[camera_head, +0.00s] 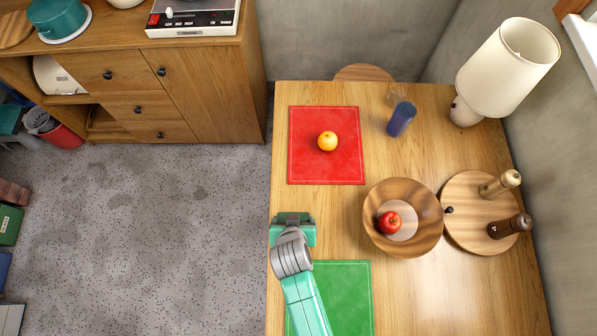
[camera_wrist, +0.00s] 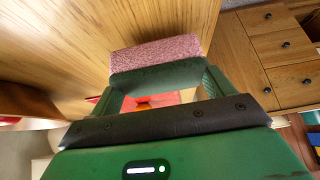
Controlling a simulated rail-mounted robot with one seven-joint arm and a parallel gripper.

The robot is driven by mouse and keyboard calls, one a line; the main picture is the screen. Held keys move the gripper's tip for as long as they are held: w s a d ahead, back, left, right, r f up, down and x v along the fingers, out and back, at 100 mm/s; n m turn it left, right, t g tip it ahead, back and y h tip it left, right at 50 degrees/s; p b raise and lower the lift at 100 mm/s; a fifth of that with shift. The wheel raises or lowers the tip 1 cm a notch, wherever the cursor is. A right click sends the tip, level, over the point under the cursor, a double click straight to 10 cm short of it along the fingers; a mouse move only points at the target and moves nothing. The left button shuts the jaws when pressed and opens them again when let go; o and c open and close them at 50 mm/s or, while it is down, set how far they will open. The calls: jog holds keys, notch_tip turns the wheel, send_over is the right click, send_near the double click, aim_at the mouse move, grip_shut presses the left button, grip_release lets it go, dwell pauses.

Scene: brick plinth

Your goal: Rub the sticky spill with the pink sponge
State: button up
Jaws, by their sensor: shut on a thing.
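The pink sponge (camera_wrist: 155,52) shows in the wrist view as a speckled block at the end of my gripper (camera_wrist: 157,76), which is shut on it. In the head view my gripper (camera_head: 292,228) is over the left edge of the wooden table (camera_head: 405,290), between the red and green mats. The sponge is hidden under my arm in that view. I cannot tell whether the sponge touches the table. I cannot make out the sticky spill in either view.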

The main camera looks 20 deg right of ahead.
jog(key=shift+r+p, duration=2.75)
jog(key=shift+r, duration=0.4)
